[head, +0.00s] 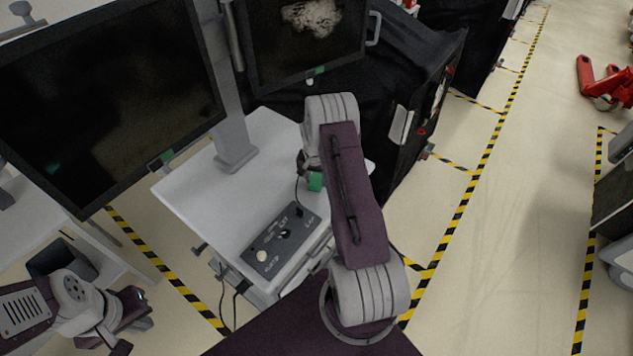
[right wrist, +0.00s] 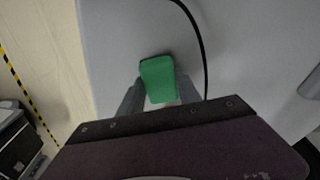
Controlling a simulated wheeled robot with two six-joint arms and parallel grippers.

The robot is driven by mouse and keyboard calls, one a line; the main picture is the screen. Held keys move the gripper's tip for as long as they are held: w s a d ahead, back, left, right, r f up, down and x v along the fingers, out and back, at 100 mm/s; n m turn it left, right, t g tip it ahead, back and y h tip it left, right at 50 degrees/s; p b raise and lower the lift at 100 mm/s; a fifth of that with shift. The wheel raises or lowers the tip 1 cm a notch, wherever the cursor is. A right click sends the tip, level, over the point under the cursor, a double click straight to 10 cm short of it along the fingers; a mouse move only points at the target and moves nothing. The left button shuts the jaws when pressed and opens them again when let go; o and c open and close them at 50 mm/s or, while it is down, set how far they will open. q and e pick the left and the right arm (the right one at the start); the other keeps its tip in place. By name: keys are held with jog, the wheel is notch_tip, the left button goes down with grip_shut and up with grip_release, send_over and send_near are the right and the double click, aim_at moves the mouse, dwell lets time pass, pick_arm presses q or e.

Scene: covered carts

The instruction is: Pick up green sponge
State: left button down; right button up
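The green sponge (head: 315,181) is on the white cart top (head: 190,190), near its right side, and is partly hidden by my right arm in the head view. In the right wrist view the sponge (right wrist: 158,78) appears as a green block between the two grey fingers. My right gripper (right wrist: 158,92) has its fingers spread, one on each side of the sponge, and a narrow gap seems to show on the right. My left gripper (head: 138,312) is at the lower left, away from the cart top and with nothing seen in it; its finger opening is unclear.
A grey control panel (head: 282,240) with knobs lies at the cart's front. A monitor post (head: 235,145) rises from the cart between two screens. A black cable (right wrist: 204,50) curves just right of the sponge.

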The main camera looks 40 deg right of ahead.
aim_at(316, 178)
grip_shut()
jog(key=shift+w+r, duration=0.1)
jog(key=shift+r+b, duration=0.25)
jog(key=shift+b, duration=0.05)
notch_tip(316, 178, up, 3)
jog(key=shift+f+b, duration=0.1)
jog(key=shift+b, duration=0.6)
jog(key=s+d+r+b, duration=0.3)
jog(key=s+d+r, duration=0.4)
jog(key=d, duration=0.2)
jog(key=shift+s+r, duration=0.25)
jog(key=shift+s, duration=0.05)
